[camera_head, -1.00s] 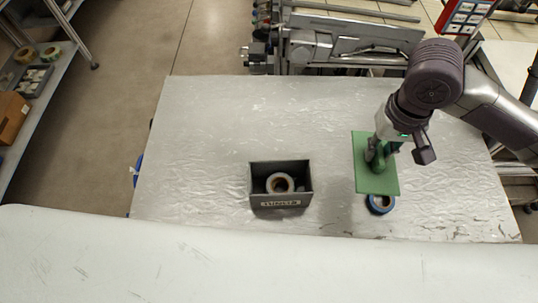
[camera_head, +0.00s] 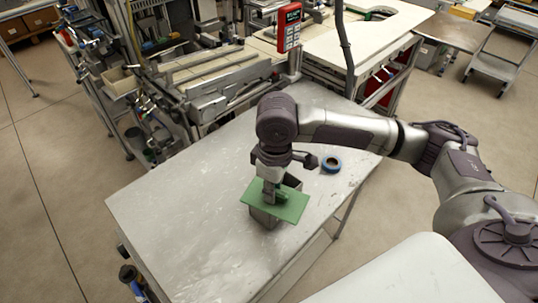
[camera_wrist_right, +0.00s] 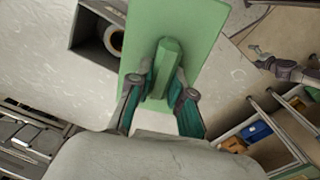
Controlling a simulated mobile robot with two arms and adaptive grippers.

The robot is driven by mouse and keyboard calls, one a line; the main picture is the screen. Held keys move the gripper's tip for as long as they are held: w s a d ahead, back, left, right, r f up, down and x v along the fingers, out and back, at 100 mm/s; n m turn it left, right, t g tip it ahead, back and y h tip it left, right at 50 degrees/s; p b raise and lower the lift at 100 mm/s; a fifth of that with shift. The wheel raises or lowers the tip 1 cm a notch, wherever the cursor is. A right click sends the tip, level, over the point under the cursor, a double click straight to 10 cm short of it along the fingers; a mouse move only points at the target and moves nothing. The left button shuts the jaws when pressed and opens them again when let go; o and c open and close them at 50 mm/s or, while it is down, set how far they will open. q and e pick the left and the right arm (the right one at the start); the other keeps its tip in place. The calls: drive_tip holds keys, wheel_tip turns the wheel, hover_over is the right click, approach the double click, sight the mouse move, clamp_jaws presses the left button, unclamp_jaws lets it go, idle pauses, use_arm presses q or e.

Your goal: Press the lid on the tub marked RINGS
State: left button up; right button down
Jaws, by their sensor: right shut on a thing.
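The green lid (camera_head: 290,211) is a flat plate with an upright green handle. My right gripper (camera_head: 272,196) is shut on that handle and holds the lid over the dark grey tub (camera_head: 264,220) on the table. In the right wrist view the gripper (camera_wrist_right: 160,85) has its fingers on both sides of the handle (camera_wrist_right: 167,62). There the lid (camera_wrist_right: 195,25) is offset from the tub (camera_wrist_right: 88,28), leaving part of its opening uncovered with a white tape reel (camera_wrist_right: 114,40) inside. The tub's label is not readable now.
The table's left part is clear. A machine frame (camera_head: 215,72) stands behind the table, with a red control box (camera_head: 289,27) above.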

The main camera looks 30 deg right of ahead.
drive_tip(key=w+n+p, duration=0.1)
drive_tip(key=n, duration=0.1)
drive_tip(key=r+n+p, duration=0.1)
drive_tip(key=n, duration=0.1)
drive_tip(key=w+d+n+p, duration=0.1)
drive_tip(key=n+p, duration=0.1)
drive_tip(key=shift+w+d+r, duration=0.1)
drive_tip(key=shift+w+r, duration=0.15)
drive_tip(key=shift+w, duration=0.1)
use_arm(q)
wheel_tip(320, 180, up, 10)
drive_tip(key=s+p, duration=0.2)
drive_tip(key=p, duration=0.3)
wheel_tip(320, 180, down, 6)
drive_tip(key=d+b, duration=0.1)
drive_tip(key=b, duration=0.5)
drive_tip(key=shift+f, duration=0.15)
use_arm(e)
drive_tip(key=w+d+f+n, duration=0.2)
drive_tip(key=w+f+n, duration=0.1)
drive_tip(key=f+n, duration=0.5)
drive_tip(key=shift+d+n, duration=0.15)
drive_tip(key=shift+n, duration=0.25)
drive_tip(key=c, duration=1)
unclamp_jaws()
